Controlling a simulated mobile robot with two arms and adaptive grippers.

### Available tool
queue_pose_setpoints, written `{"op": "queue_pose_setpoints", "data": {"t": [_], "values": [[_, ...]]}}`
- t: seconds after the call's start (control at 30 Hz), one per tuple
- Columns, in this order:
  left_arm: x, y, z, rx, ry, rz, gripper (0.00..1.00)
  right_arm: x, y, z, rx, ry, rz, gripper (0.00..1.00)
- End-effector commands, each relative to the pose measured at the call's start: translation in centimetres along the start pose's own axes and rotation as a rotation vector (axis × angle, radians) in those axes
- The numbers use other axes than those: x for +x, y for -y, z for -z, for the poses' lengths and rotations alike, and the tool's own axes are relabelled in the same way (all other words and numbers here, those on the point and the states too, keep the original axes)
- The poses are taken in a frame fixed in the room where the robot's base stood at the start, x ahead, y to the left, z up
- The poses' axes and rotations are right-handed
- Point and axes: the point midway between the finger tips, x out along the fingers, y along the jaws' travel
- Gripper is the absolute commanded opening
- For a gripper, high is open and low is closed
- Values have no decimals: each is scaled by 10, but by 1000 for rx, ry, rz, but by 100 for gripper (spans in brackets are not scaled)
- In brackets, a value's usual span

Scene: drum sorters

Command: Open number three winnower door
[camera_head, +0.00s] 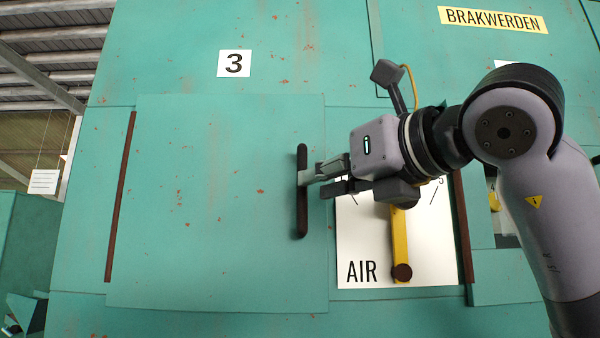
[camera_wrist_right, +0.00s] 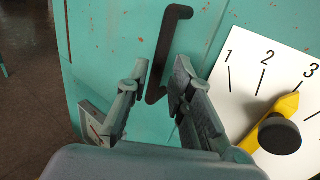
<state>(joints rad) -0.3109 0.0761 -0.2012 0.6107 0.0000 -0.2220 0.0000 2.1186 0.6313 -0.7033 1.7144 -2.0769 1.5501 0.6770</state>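The number three winnower door (camera_head: 215,200) is a wide teal panel below a white "3" sign (camera_head: 234,63) in the head view. It looks shut or nearly so. A dark upright bar handle (camera_head: 302,215) is at its right edge. My right gripper (camera_head: 318,182) comes in from the right with its fingertips at the handle. In the right wrist view the fingers (camera_wrist_right: 162,75) are apart, with the lower part of the handle (camera_wrist_right: 168,45) between or just beyond their tips. I cannot tell whether they touch it. My left gripper is not in view.
Right of the door is a white AIR plate (camera_head: 360,245) with a yellow lever (camera_head: 400,245), partly behind my right gripper. The plate's numbers show in the right wrist view. Brown strips (camera_head: 121,195) flank the door. Open floor and other teal machinery (camera_head: 30,240) are at the left.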

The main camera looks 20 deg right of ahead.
Motion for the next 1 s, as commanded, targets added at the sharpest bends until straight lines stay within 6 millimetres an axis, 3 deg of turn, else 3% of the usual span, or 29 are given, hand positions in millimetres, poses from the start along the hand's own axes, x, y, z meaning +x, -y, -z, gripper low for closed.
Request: {"op": "queue_pose_setpoints", "data": {"t": [0.13,0.33,0.7,1.0], "values": [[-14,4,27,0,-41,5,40,29,0,-3,1,-3,-1,21],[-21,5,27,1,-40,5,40,50,0,-2,0,-2,-1,21],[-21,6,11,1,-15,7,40,56,0,0,0,0,-1,21],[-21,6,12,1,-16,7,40,55,0,0,0,0,0,1]]}}
